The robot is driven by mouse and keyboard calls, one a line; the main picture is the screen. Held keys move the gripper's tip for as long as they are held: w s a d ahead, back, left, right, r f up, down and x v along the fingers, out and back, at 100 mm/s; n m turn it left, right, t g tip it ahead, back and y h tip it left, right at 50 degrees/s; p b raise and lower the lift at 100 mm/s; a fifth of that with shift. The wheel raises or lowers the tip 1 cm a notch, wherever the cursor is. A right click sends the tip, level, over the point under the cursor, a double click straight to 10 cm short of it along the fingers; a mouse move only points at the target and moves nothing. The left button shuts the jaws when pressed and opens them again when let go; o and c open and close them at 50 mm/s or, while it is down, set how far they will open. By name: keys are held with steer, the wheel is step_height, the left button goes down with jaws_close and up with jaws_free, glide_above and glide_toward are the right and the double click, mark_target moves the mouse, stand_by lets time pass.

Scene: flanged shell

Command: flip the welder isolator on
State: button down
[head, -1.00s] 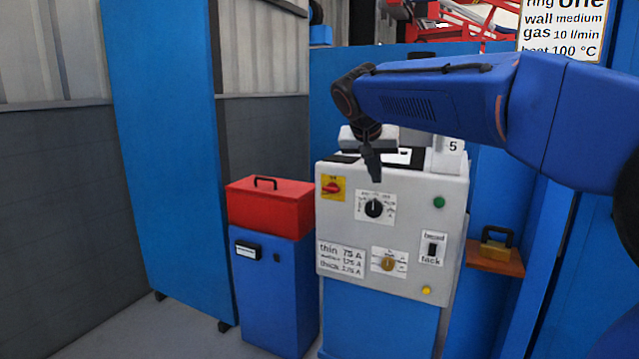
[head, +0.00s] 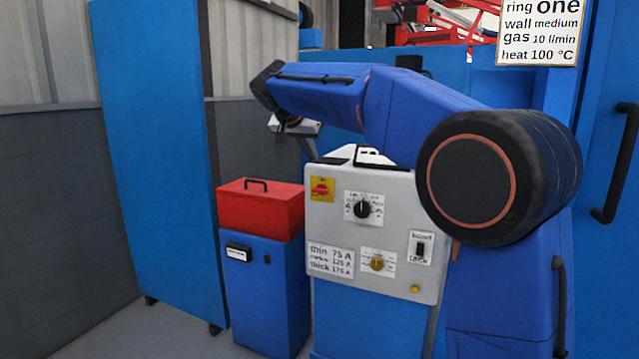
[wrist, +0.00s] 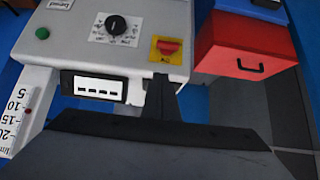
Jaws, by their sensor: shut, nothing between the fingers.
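The welder isolator (head: 321,189) is a red turn handle on a yellow plate, at the upper left of the welder's pale grey front panel (head: 335,225). Its handle lies roughly level across the plate. It also shows in the wrist view, just beyond the fingertips (wrist: 167,47). My gripper (head: 308,147) is shut and empty, above the panel's top left corner and apart from the isolator. In the wrist view my shut fingers (wrist: 160,82) point toward the isolator. The lettering on the yellow plate is too small to read.
A black dial (head: 362,209), a brass knob (head: 377,263) and a black rocker switch (head: 420,248) share the panel. A red toolbox (head: 260,208) stands on a blue cabinet just left. A tall blue panel (head: 160,150) stands further left.

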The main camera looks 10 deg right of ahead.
steer(key=shift+f, duration=0.1)
glide_toward(325, 189)
steer(key=w+d, duration=0.2)
steer(key=shift+w+d+f, duration=0.15)
steer(key=shift+w+f, duration=0.05)
steer(key=shift+w, duration=0.2)
steer(key=shift+f, duration=1.75)
